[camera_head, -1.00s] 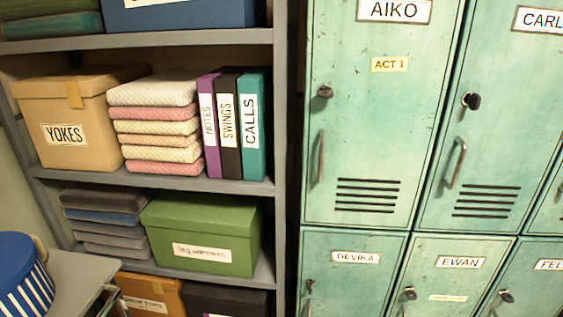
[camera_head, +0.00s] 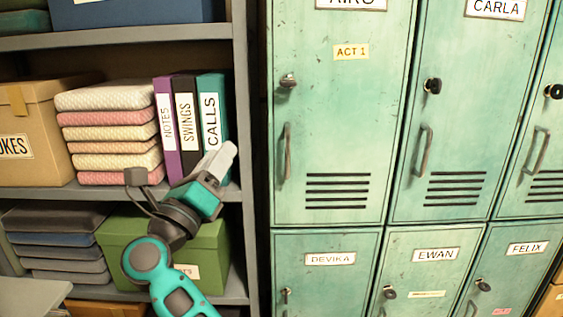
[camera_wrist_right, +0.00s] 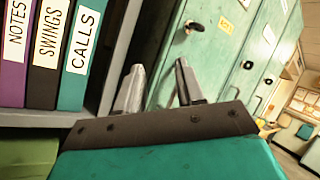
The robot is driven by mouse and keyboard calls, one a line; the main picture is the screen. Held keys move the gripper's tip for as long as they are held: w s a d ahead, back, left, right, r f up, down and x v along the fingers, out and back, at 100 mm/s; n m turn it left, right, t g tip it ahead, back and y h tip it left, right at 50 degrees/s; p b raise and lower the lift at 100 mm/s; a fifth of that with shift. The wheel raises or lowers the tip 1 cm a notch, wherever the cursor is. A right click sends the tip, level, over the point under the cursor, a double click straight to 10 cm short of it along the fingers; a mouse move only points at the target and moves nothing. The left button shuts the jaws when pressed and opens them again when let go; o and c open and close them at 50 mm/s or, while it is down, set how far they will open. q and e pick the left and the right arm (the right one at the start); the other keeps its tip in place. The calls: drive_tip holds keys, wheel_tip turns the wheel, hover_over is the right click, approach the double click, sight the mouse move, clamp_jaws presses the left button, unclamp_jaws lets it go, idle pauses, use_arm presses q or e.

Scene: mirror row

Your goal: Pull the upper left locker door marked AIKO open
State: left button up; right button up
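The upper left locker door (camera_head: 385,110) is pale green and closed. Its AIKO nameplate (camera_head: 351,4) is cut off by the top edge of the head view, above a yellow ACT 1 label (camera_head: 351,51). A lock (camera_head: 288,81) and an upright bar handle (camera_head: 286,153) are on its left side. My right gripper (camera_head: 222,160) is left of the door, in front of the shelf binders, apart from the handle. In the right wrist view its fingers (camera_wrist_right: 158,80) are spread and empty, with the green door (camera_wrist_right: 215,45) beyond. My left gripper is not in view.
Left of the lockers stands a grey shelf unit (camera_head: 243,110) with binders (camera_head: 190,125), folded cloths (camera_head: 108,130) and a green box (camera_head: 125,230). The CARLA door (camera_head: 465,110) is to the right and the DEVIKA door (camera_head: 325,285) below; both are closed.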

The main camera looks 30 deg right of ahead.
drive_tip(key=r+m+g, duration=0.1)
drive_tip(key=m+g, duration=0.2)
drive_tip(key=m, duration=0.1)
drive_tip(key=m+g+y+p, duration=0.2)
drive_tip(key=m+g, duration=0.1)
drive_tip(key=m, duration=0.2)
approach(286, 154)
drive_tip(key=x, duration=0.9)
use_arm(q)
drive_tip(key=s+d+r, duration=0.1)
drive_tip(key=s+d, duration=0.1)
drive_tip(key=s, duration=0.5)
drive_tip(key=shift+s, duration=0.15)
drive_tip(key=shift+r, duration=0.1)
use_arm(e)
clamp_jaws()
